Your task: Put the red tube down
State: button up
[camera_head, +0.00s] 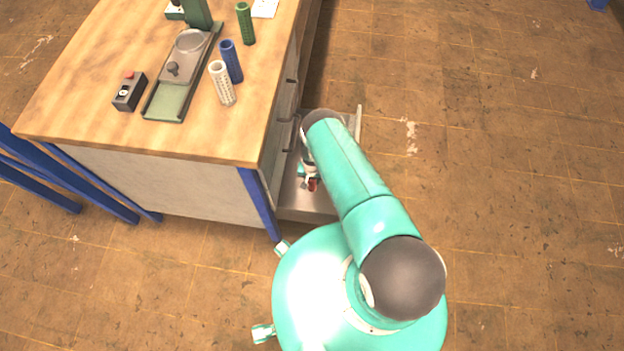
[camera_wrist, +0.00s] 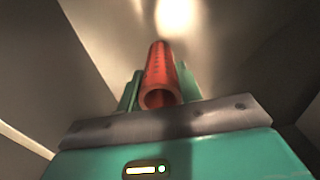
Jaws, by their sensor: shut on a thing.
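The red tube (camera_wrist: 163,72) is held between the two green fingers of my gripper (camera_wrist: 158,84) in the wrist view, with its hollow end towards the camera. My gripper is shut on it. Grey metal-like surfaces surround the tube, and I cannot tell whether it touches any of them. In the head view my arm reaches down into an open drawer (camera_head: 303,207) at the table's right side. A small red part of the tube (camera_head: 312,185) shows there, and my arm hides most of the gripper.
The wooden table (camera_head: 95,60) carries a white tube (camera_head: 222,84), a blue tube (camera_head: 231,62), a green tube (camera_head: 245,24), a dark green device with a tray (camera_head: 168,100) and a small black box with a red button (camera_head: 129,92). The floor to the right is clear.

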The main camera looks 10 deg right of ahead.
jog(key=shift+f, duration=0.15)
jog(key=o, duration=1)
notch_tip(320, 180, up, 12)
jog(key=shift+r, duration=0.2)
